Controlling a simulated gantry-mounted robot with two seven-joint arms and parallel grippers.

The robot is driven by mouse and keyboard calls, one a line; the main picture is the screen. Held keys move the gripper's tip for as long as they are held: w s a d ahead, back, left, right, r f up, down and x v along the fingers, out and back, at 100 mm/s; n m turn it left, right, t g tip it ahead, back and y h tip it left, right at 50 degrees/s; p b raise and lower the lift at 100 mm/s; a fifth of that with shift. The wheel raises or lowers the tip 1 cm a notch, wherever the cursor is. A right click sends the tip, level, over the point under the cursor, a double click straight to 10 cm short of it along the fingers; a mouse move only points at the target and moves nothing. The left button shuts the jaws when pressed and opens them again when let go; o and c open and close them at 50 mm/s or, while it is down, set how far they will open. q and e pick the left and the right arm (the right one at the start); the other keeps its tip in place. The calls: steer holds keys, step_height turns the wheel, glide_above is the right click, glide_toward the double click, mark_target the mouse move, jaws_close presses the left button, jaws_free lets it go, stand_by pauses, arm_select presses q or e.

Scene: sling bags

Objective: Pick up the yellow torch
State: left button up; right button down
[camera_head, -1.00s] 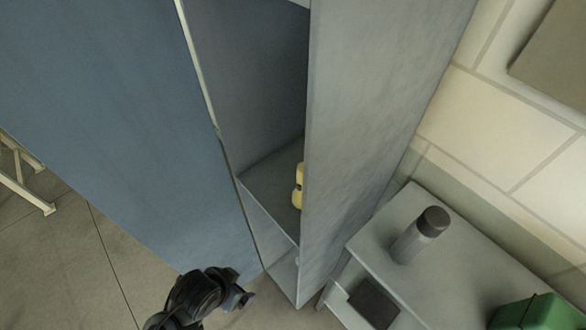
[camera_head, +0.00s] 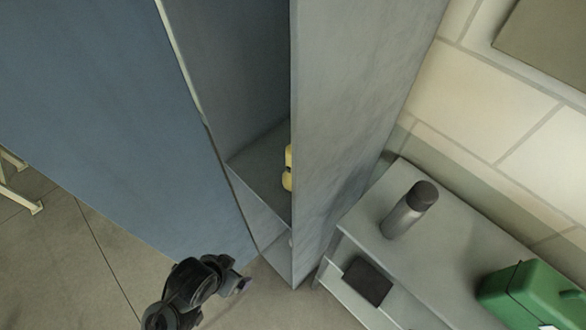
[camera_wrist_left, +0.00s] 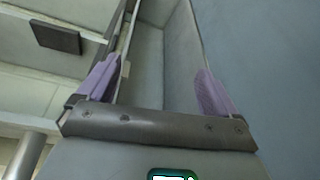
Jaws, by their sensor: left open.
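The yellow torch (camera_head: 288,168) stands on a shelf inside the tall grey locker (camera_head: 340,120). The locker's side wall hides its right part. My left gripper (camera_head: 246,284) is low in front of the locker, below and left of the torch and well apart from it. In the left wrist view its two purple fingers (camera_wrist_left: 158,80) are spread with nothing between them, and the narrow locker opening shows behind them. I cannot make out the torch in that view. My right gripper is not in view.
The blue locker door (camera_head: 90,110) fills the left. A white shelf unit (camera_head: 440,255) right of the locker bears a grey bottle (camera_head: 405,215) and a green box (camera_head: 535,295); a dark flat object (camera_head: 367,282) lies on its lower level.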

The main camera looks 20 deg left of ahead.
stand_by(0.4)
arm_select(q)
steer(key=c, duration=0.4)
steer(key=shift+d, duration=0.1)
steer(key=shift+w, duration=0.1)
